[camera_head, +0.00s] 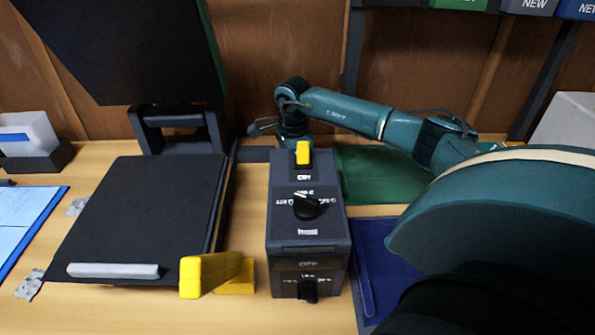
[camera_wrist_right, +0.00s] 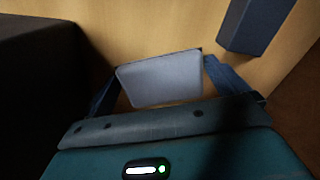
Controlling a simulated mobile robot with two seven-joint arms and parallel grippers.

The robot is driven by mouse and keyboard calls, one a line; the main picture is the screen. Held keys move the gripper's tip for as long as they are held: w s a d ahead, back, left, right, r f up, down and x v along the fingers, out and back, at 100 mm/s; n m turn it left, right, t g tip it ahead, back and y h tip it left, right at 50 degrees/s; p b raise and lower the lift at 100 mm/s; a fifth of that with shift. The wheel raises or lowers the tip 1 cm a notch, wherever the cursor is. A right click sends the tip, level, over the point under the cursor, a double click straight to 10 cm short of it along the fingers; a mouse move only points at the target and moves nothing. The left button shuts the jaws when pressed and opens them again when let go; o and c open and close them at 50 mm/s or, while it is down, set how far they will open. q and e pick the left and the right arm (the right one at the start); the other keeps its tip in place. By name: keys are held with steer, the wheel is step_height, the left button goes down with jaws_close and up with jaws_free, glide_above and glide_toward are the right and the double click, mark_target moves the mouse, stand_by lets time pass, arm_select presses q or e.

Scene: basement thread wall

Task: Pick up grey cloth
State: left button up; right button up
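My right arm reaches across the back of the desk in the head view, and its wrist (camera_head: 292,90) points down behind the control box, so the fingertips are hidden there. In the right wrist view the two blue fingers of my right gripper stand apart. A flat, pale grey piece, possibly the grey cloth (camera_wrist_right: 160,78), fills the space between the fingertips. I cannot tell whether they press on it or merely flank it. In the head view a grey strip (camera_head: 254,154) shows left of the control box's back end. My left gripper is out of view.
The dark control box (camera_head: 307,230) stands close in front of my right wrist. A green cloth (camera_head: 385,170) and a blue cloth (camera_head: 372,265) lie right of it. A black plate (camera_head: 140,215) and a yellow block (camera_head: 208,272) are on the left.

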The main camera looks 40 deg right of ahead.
steer(key=c, duration=0.6)
steer(key=shift+r, duration=0.1)
steer(key=shift+c, duration=0.2)
step_height(320, 180, up, 10)
